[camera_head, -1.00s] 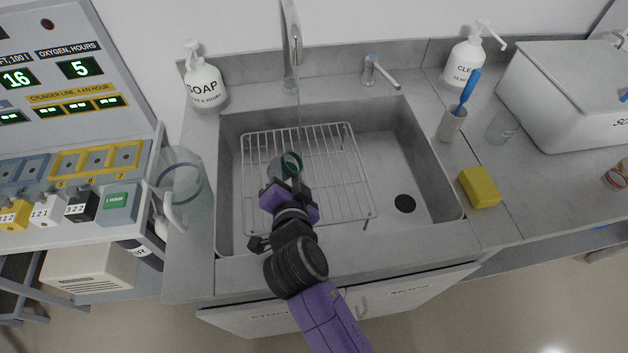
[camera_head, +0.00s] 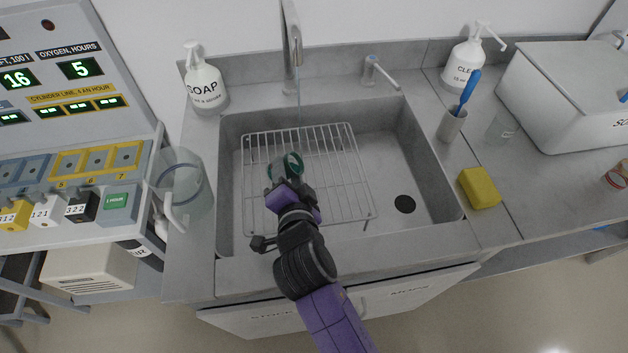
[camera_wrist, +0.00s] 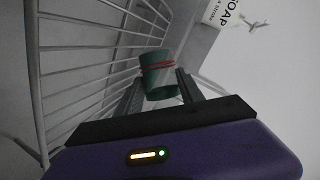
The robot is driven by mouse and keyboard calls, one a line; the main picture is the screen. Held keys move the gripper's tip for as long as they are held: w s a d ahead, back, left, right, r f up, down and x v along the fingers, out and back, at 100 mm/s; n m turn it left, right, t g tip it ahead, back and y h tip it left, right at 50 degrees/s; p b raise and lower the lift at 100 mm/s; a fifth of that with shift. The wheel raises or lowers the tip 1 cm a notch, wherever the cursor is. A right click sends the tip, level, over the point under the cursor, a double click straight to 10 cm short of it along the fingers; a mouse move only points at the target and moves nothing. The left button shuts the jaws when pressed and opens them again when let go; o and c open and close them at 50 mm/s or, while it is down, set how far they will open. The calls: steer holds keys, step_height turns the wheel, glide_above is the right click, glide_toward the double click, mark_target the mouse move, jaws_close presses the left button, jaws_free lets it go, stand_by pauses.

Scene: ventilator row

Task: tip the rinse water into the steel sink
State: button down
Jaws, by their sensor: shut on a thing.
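A tap (camera_head: 291,45) stands behind the rack, with a faint thin stream below it. A soap bottle (camera_head: 205,85) and a clear jug (camera_head: 183,185) stand left of the basin. A yellow sponge (camera_head: 479,188) and a brush holder (camera_head: 451,125) stand right. The basin's right part is clear.

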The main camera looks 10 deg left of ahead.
mark_target(294, 156)
steer(key=shift+r+m, duration=0.1)
steer(key=shift+m, duration=0.2)
steer(key=shift+d+f+m+y+b, duration=0.2)
steer(key=shift+f+m+y+b, duration=0.3)
steer(key=shift+m+y, duration=0.1)
stand_by(0.7)
steer(key=shift+d+r+m+y, duration=0.15)
steer(key=shift+r+m+y, duration=0.15)
steer(key=shift+m, duration=0.3)
stand_by(1.1)
steer(key=shift+w+d+r+m+t+y+p, duration=0.15)
steer(key=shift+d+m+t+y+p, duration=0.25)
steer(key=shift+d+m+p, duration=0.35)
stand_by(0.9)
steer(key=shift+d+r+m+b, duration=0.1)
steer(key=shift+d+m+b, duration=0.05)
steer(key=shift+m+b, duration=0.65)
stand_by(0.8)
steer(key=shift+d+r+y, duration=0.15)
steer(key=shift+r+y, duration=0.15)
steer(key=shift+r, duration=0.1)
